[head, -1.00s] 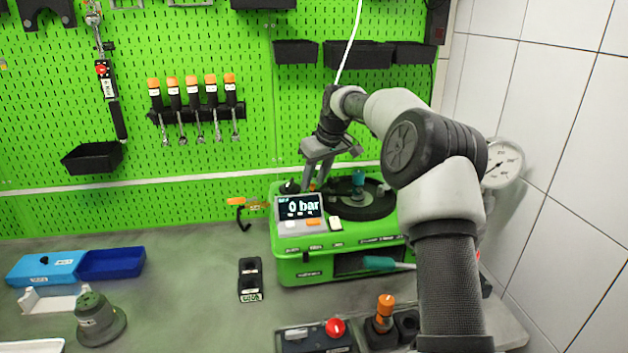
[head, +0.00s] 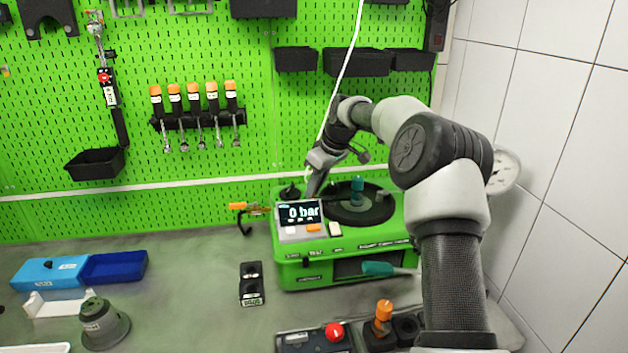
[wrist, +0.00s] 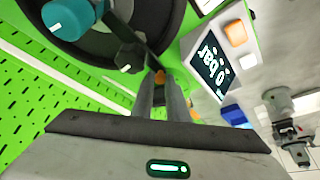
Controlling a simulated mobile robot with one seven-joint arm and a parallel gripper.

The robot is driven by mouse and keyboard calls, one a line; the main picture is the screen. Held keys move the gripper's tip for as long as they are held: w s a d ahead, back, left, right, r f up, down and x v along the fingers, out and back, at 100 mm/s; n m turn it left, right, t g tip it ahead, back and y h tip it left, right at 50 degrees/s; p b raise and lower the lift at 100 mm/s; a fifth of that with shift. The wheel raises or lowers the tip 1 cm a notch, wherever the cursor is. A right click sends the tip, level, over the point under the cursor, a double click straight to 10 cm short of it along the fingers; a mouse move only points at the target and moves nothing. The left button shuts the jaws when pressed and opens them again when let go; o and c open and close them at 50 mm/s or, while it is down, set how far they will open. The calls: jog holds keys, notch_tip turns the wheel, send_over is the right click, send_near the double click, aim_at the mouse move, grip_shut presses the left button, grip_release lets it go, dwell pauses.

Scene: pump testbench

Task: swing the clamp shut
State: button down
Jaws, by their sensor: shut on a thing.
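The green pump testbench (head: 345,255) stands against the pegboard and carries a black round plate (head: 375,210) with a teal knob (head: 357,187). In the wrist view, the clamp (wrist: 147,45) is a dark bar beside the plate's edge and a black knob (wrist: 130,57). Its end, with an orange tip (wrist: 160,76), lies between my fingertips. My gripper (head: 313,190) points down behind the display, with its fingers (wrist: 160,88) shut on the clamp's end. In the head view, the fingers and display hide most of the clamp.
The display (head: 300,213) reads 0 bar, close in front of my gripper. A white hose (head: 338,85) hangs past my wrist. A gauge (head: 504,170) is at the right wall. A blue box (head: 113,266), a grey-green part (head: 102,322) and a black holder (head: 251,283) stand on the bench's left.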

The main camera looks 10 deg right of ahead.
jog(key=shift+s+n, duration=0.2)
jog(key=shift+n, duration=0.2)
jog(key=c, duration=1.7)
grip_release()
jog(key=shift+c, duration=0.2)
jog(key=v, duration=1.7)
jog(key=shift+d+r, duration=0.2)
jog(key=shift+d, duration=0.05)
jog(key=shift+w, duration=0.1)
